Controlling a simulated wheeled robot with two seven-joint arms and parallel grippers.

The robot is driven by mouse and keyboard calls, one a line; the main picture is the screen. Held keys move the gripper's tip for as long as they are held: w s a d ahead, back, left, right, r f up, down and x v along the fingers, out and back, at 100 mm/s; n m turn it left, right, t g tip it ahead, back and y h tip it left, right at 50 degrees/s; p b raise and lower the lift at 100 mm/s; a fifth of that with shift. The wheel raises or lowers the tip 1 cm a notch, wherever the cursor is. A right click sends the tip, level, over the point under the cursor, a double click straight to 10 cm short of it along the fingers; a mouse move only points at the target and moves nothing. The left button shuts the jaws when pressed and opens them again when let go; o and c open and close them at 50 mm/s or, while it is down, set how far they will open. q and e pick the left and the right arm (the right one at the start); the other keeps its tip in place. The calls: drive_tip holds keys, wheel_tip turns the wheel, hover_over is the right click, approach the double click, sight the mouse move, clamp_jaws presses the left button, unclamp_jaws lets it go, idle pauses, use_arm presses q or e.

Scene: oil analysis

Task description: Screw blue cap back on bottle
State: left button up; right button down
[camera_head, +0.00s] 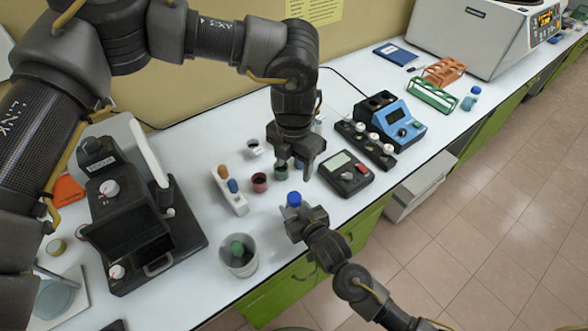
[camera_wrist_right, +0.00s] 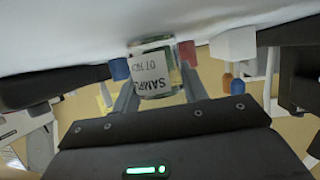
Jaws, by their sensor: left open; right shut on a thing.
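The blue cap (camera_head: 294,199) shows at the fingertips of my right gripper (camera_head: 296,219) in the head view, seemingly on top of the held bottle. I cannot tell whether it is screwed down. In the right wrist view, the clear bottle (camera_wrist_right: 155,70) with a white sample label is between the fingers, upside down in the picture. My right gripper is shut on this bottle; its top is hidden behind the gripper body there. My left gripper (camera_head: 295,168) is open, fingers down, behind the blue cap and apart from it.
A dark red container (camera_head: 260,182) and green-capped bottle (camera_head: 281,173) stand close to my left gripper. A white rack (camera_head: 231,195), a beaker (camera_head: 238,262) and a black instrument (camera_head: 148,240) are to the left. A meter (camera_head: 346,175) and vial rack (camera_head: 363,145) are to the right.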

drive_tip(key=c, duration=0.7)
unclamp_jaws()
drive_tip(key=shift+s+d+r, duration=0.15)
drive_tip(key=shift+s+d, duration=0.1)
drive_tip(key=shift+s, duration=0.2)
drive_tip(key=b+v, duration=0.2)
drive_tip(key=v, duration=0.7)
drive_tip(key=shift+s+d+r, duration=0.15)
drive_tip(key=shift+s+d, duration=0.1)
drive_tip(key=shift+s, duration=0.05)
